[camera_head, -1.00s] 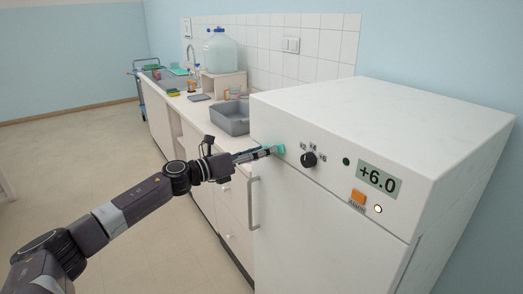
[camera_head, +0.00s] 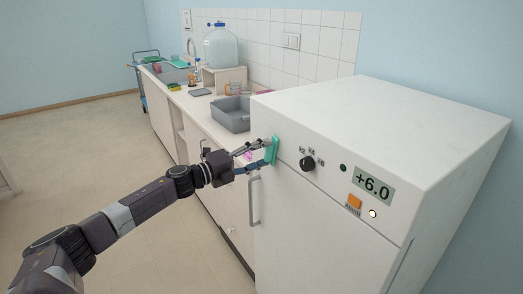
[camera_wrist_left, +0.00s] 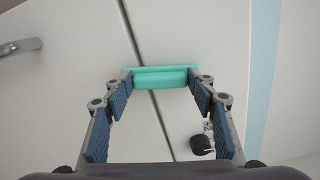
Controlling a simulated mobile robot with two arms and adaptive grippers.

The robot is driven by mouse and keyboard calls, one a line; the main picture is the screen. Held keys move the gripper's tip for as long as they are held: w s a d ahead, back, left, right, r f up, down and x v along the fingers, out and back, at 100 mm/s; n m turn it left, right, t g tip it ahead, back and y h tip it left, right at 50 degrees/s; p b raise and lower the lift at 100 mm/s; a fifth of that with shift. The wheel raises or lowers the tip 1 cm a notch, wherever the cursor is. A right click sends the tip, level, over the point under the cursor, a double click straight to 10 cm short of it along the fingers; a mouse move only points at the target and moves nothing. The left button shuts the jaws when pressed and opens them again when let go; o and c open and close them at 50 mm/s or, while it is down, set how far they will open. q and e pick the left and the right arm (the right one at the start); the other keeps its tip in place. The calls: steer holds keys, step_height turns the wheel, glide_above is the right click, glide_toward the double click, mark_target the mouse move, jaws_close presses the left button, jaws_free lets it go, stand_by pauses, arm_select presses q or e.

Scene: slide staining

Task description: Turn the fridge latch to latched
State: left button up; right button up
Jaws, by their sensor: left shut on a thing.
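The fridge latch (camera_head: 273,150) is a teal bar at the left end of the white fridge's (camera_head: 350,215) front. In the head view it stands upright. In the left wrist view the latch (camera_wrist_left: 161,77) lies across the dark seam between the fridge door and the panel above it. My left gripper (camera_head: 267,155) is shut on the latch, with one finger at each end of the bar, as the left wrist view also shows. The finger pads hide the latch's ends. My right gripper is not in view.
A black dial (camera_head: 308,164), an orange button (camera_head: 354,202) and a +6.0 display (camera_head: 374,188) are to the right on the panel. The door handle (camera_head: 254,202) is below the latch. A grey tub (camera_head: 231,114) stands on the counter behind.

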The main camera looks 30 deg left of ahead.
arm_select(q)
steer(key=shift+n+p, duration=0.55)
steer(key=shift+n, duration=0.55)
steer(key=o, duration=1.2)
steer(key=shift+c, duration=0.2)
steer(key=shift+f, duration=0.1)
steer(key=v, duration=1.2)
